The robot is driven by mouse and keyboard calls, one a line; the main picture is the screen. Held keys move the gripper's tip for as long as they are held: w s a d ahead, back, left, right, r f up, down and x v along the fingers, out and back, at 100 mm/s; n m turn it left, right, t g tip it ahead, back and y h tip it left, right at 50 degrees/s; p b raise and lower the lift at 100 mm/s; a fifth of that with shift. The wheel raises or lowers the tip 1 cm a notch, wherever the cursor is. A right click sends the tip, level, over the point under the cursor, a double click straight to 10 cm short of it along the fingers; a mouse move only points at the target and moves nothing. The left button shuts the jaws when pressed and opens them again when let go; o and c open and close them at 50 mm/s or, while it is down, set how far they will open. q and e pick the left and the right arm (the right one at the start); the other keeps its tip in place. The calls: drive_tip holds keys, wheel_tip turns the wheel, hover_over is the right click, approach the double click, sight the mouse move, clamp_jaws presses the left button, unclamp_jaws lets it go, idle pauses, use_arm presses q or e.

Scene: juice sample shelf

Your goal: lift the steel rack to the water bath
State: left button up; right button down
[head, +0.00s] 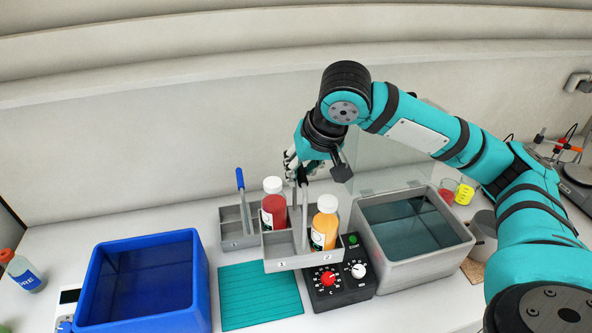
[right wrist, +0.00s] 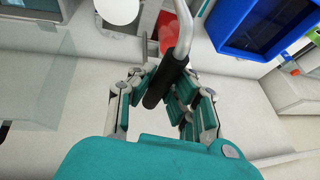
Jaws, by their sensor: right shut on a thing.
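The steel rack (head: 290,264) is a grey open carrier with an upright handle. It holds a red bottle (head: 274,207) and an orange bottle (head: 324,226), both white-capped and roughly upright. My right gripper (head: 303,172) is shut on the rack's black handle grip (right wrist: 164,80), with fingers on both sides of it. The rack appears raised, overlapping the teal mat and a control box in the head view. The grey water bath (head: 418,268) stands just right of the rack, with water inside and a clear raised lid (head: 388,165). My left gripper is not in view.
A second grey rack with a blue handle (head: 240,181) stands behind left. A blue tub (head: 204,285) is at the left beside the teal mat (head: 260,300).

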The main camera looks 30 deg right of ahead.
drive_tip(key=s+d, duration=0.2)
drive_tip(key=d, duration=0.8)
drive_tip(key=shift+s+r, duration=0.15)
drive_tip(key=shift+s, duration=0.2)
idle(0.4)
drive_tip(key=s+d+b, duration=0.2)
drive_tip(key=d+b, duration=0.1)
drive_tip(key=d, duration=0.7)
drive_tip(key=shift+s+d, duration=0.3)
drive_tip(key=shift+s, duration=0.1)
idle(0.4)
